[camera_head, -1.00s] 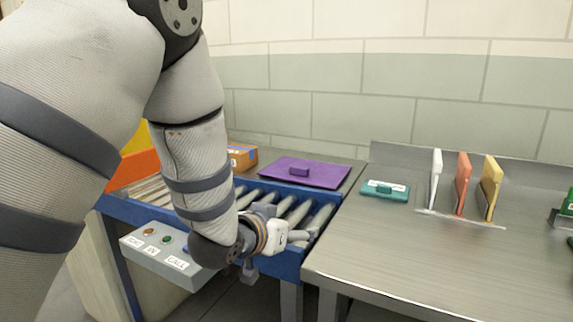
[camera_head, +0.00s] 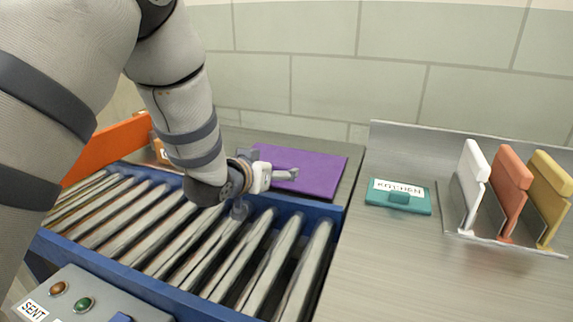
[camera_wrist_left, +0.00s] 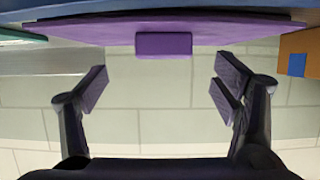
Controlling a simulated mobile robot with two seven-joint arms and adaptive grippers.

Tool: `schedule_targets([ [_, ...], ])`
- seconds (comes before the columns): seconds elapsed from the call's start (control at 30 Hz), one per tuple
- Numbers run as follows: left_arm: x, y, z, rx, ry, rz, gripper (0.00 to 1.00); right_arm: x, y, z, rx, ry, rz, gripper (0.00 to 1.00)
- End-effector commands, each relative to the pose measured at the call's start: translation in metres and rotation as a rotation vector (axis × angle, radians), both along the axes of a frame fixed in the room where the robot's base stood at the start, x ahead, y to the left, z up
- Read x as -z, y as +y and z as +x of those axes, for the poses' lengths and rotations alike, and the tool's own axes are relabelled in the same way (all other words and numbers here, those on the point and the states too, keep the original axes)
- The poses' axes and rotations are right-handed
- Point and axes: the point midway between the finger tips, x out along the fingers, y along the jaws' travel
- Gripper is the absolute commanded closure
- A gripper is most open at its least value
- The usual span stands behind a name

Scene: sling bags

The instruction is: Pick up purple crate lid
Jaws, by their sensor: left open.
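The purple crate lid (camera_head: 325,168) lies flat on the grey surface behind the roller conveyor. My left gripper (camera_head: 275,164) is at the near left part of the lid in the head view and covers some of it, including its handle. In the left wrist view the lid (camera_wrist_left: 75,30) spans the top, with its block handle (camera_wrist_left: 163,44) in the middle. The open, empty fingers of my left gripper (camera_wrist_left: 160,82) point toward the lid, one on each side of the handle and apart from it. My right gripper is not in view.
The roller conveyor (camera_head: 185,285) with blue rails lies in front. A teal lid labelled KITCHEN (camera_head: 398,203) lies on the steel table to the right, beside a rack of white, red and yellow panels (camera_head: 510,195). A cardboard box (camera_wrist_left: 299,55) stands beside the lid.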

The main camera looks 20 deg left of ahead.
Motion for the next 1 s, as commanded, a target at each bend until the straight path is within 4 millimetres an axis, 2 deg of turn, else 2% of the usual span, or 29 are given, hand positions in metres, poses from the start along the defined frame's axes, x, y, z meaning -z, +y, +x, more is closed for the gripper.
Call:
schedule_targets([
  [0.03,0.007,0.001,0.008,0.000,0.004,0.000,0.18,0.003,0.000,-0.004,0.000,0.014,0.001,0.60],
  [0.17,0.013,0.002,0.023,0.000,0.005,0.000,0.18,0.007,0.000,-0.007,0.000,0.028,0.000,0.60],
  [0.4,0.026,0.007,0.064,0.000,0.009,0.000,0.18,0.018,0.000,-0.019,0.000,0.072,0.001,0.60],
  [0.67,0.022,0.007,0.068,0.001,0.001,-0.001,0.18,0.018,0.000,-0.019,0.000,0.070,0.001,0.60],
  [0.9,0.022,0.007,0.068,0.001,0.001,-0.001,0.70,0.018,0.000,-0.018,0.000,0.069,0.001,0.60],
  [0.93,0.022,0.007,0.068,0.001,0.001,-0.001,0.75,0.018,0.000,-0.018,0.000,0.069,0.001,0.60],
  [1.0,0.022,0.007,0.068,0.001,0.000,-0.001,0.75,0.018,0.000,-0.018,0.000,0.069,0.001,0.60],
])
